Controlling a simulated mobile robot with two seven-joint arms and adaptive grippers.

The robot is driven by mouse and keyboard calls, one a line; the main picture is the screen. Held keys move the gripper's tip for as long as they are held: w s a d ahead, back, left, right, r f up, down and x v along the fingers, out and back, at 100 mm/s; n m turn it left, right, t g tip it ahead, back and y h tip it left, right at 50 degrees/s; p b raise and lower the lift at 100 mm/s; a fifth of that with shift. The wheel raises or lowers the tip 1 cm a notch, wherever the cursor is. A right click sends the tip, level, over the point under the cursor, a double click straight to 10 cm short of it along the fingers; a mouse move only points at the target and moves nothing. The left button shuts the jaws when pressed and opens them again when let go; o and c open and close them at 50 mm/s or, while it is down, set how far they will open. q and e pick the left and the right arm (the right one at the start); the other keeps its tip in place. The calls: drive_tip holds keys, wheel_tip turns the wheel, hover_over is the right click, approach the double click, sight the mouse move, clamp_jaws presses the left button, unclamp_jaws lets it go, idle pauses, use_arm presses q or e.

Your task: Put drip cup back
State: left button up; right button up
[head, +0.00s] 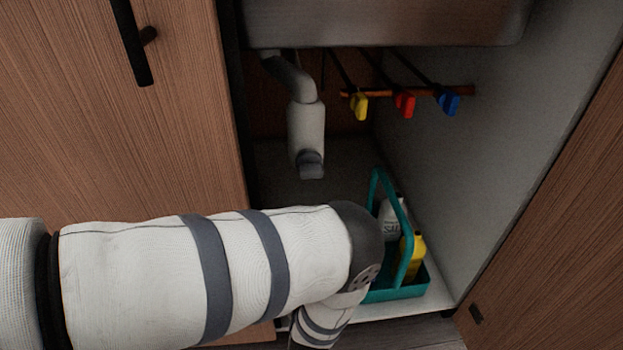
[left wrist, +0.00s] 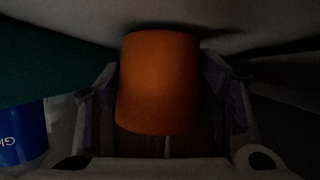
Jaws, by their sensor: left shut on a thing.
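An orange cup (left wrist: 158,88), which I take to be the drip cup, sits between the fingers of my left gripper (left wrist: 162,78) in the left wrist view. The fingers are shut on its two sides. In the head view my left arm reaches in from the left towards the cabinet, and its gripper and the cup are hidden behind the arm. A grey drain pipe (head: 307,128) with a trap hangs under the sink, its lower end open to view above my arm. My right gripper is in neither view.
A teal caddy (head: 398,292) with a white bottle (head: 391,222) and a yellow bottle (head: 412,256) stands on the cabinet floor right of my arm. Yellow (head: 360,106), red (head: 405,104) and blue (head: 449,102) valve handles hang at the back. The sink basin (head: 390,22) is overhead.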

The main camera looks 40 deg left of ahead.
use_arm(q)
drive_tip(key=shift+f, duration=0.15)
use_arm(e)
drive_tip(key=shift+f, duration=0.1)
use_arm(q)
drive_tip(key=o, duration=0.7)
drive_tip(key=shift+f, duration=0.15)
drive_tip(key=o, duration=0.4)
drive_tip(key=shift+o, duration=0.2)
drive_tip(key=p+v, duration=0.1)
drive_tip(key=v, duration=0.2)
drive_tip(key=p+v, duration=0.2)
drive_tip(key=v, duration=0.2)
drive_tip(key=p+v, duration=0.2)
drive_tip(key=v, duration=0.2)
drive_tip(key=shift+w+r, duration=0.1)
drive_tip(key=shift+r, duration=0.2)
drive_tip(key=shift+s+d, duration=0.3)
drive_tip(key=shift+s, duration=0.1)
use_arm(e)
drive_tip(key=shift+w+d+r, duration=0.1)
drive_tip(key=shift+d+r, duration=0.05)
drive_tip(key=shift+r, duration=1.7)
